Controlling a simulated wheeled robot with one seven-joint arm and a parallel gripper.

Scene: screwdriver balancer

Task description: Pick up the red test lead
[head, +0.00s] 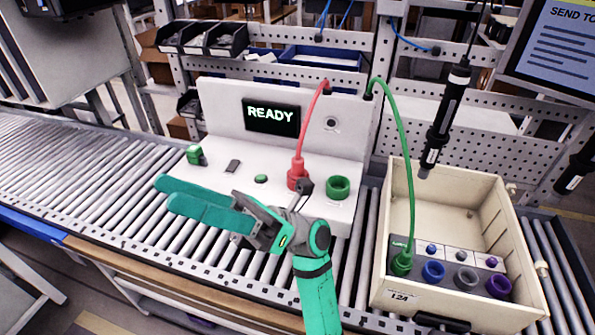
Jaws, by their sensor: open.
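The red test lead (298,165) runs from the top of the white test station (215,100) down to a red plug, which stands upright on the station's deck. The plug's base is red and wider; I cannot tell whether that is a socket. A green ring socket (338,188) is to its right. My gripper (163,192) is open and empty, with its teal fingers pointing left over the front of the station and the rollers. The red plug is behind and to the right of the fingers, close to my wrist in the picture, and not between the fingers.
A green lead (407,130) arches from the station into a cream crate (385,215) at right, ending on a unit with coloured sockets. A black screwdriver (444,118) hangs above the crate. A green button (195,155) is on the deck's left. Rollers (80,160) at left are clear.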

